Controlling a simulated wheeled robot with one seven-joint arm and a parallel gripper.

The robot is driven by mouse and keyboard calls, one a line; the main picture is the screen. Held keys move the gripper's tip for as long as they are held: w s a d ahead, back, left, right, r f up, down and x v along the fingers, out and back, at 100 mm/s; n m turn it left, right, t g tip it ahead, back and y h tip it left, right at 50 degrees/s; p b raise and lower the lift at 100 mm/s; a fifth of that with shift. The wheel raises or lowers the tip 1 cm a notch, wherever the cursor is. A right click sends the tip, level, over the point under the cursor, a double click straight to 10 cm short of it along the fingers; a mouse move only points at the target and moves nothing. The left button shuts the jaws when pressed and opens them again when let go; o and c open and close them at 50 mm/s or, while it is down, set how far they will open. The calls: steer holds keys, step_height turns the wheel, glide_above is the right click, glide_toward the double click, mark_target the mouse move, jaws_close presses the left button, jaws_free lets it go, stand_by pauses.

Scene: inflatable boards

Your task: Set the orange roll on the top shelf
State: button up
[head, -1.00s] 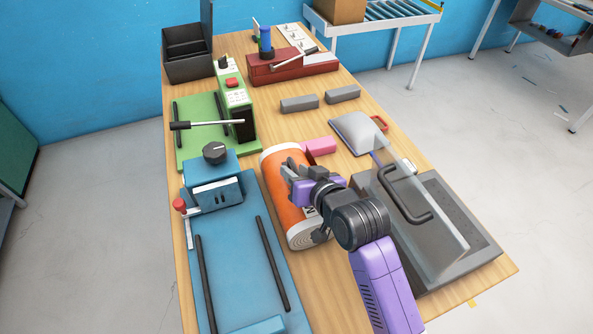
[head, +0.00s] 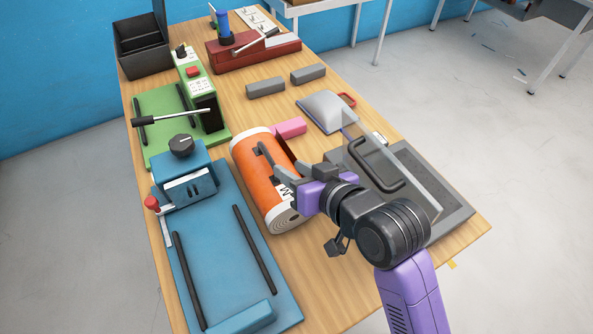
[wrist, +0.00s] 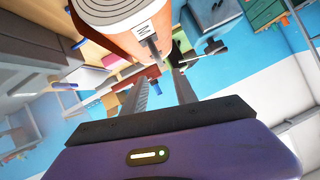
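The orange roll (head: 262,178), with pale end bands, lies on the wooden table beside the blue machine. Its ringed end and orange side show at the top of the wrist view (wrist: 145,38). I cannot make out the top shelf for certain.
The blue machine (head: 225,245) is close on the left and the green machine (head: 160,125) behind it. A pink block (head: 290,128) sits just beyond the roll. A grey press-like device with a black handle (head: 375,170) stands to the right.

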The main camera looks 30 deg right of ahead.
steer(key=shift+s+r, duration=0.15)
steer(key=shift+s, duration=0.05)
steer(key=s+f+t+h, duration=0.1)
steer(key=s+f, duration=0.1)
steer(key=s, duration=0.9)
steer(key=s+d+f+h, duration=0.1)
steer(key=s+f, duration=0.2)
steer(key=s, duration=0.8)
steer(key=shift+s+d+f+t, duration=0.15)
steer(key=shift+s+f+t, duration=0.2)
steer(key=shift+s+t, duration=0.05)
steer(key=shift+o, duration=0.5)
steer(key=s+r+n, duration=0.1)
steer(key=s+r, duration=0.2)
steer(key=s, duration=0.4)
steer(key=shift+d+r+n+t, duration=0.25)
steer(key=shift+d+n+t, duration=0.05)
steer(key=shift+d+n, duration=0.1)
